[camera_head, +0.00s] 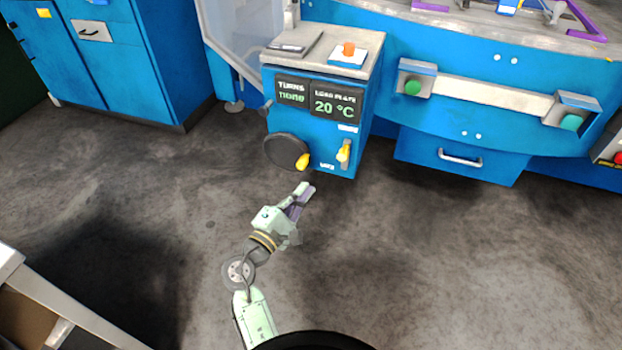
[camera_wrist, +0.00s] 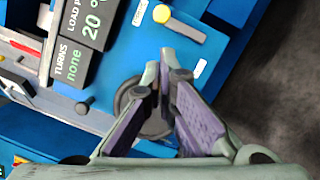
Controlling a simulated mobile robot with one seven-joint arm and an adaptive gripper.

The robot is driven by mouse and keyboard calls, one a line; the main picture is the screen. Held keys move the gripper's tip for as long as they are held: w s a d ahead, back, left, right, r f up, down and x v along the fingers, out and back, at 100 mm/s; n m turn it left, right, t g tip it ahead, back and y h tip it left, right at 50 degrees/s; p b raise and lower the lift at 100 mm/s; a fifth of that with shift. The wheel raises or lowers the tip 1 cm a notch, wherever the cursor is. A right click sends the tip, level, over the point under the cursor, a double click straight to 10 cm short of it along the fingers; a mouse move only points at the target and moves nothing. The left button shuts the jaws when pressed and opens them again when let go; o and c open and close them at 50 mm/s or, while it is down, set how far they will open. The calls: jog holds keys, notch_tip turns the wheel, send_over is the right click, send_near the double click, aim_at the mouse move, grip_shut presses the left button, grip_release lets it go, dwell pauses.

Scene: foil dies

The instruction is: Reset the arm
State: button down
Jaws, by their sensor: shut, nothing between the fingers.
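My gripper (camera_head: 305,190) is pale green with purple finger pads. It is shut and empty, in the air in front of the blue control box (camera_head: 285,122). In the wrist view my gripper (camera_wrist: 168,58) shows its fingertips together, with the box's blue face (camera_wrist: 130,50) behind them. The box has a dark round handwheel (camera_head: 285,150) with a yellow knob (camera_head: 303,162) and a yellow-tipped lever (camera_head: 343,152). In the head view the fingers are apart from these. In the wrist view the fingers partly hide the wheel (camera_wrist: 127,95).
The box's screens read "TURNS none" (camera_head: 292,92) and "LOAD PLATE 20 °C" (camera_head: 335,103). An orange button (camera_head: 348,48) is on top. A blue machine (camera_head: 470,120) with green buttons stands right, blue cabinets (camera_head: 120,60) left. A table edge (camera_head: 60,305) is at lower left. The grey floor between is clear.

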jog(key=shift+s+a, duration=0.15)
jog(key=shift+s, duration=0.2)
